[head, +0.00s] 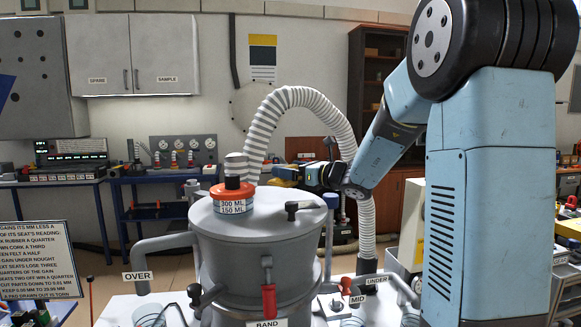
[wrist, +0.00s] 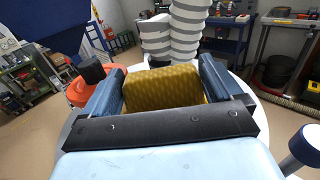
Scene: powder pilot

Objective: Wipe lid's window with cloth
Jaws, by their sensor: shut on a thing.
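A yellow patterned cloth (wrist: 165,85) sits between the two blue fingers of my gripper (wrist: 163,88) in the wrist view. The gripper is shut on it. In the head view my gripper (head: 293,174) is over the back of the grey vessel's round lid (head: 262,218), close to its rear edge. I cannot make out the lid's window in either view. I cannot tell whether the cloth touches the lid.
An orange-topped cup (head: 232,195) marked 300 ML and 150 ML stands on the lid's left. It shows left of my gripper in the wrist view (wrist: 88,92). A ribbed white hose (head: 300,95) arches behind the lid. A dark-ended handle (head: 298,207) lies at the lid's right.

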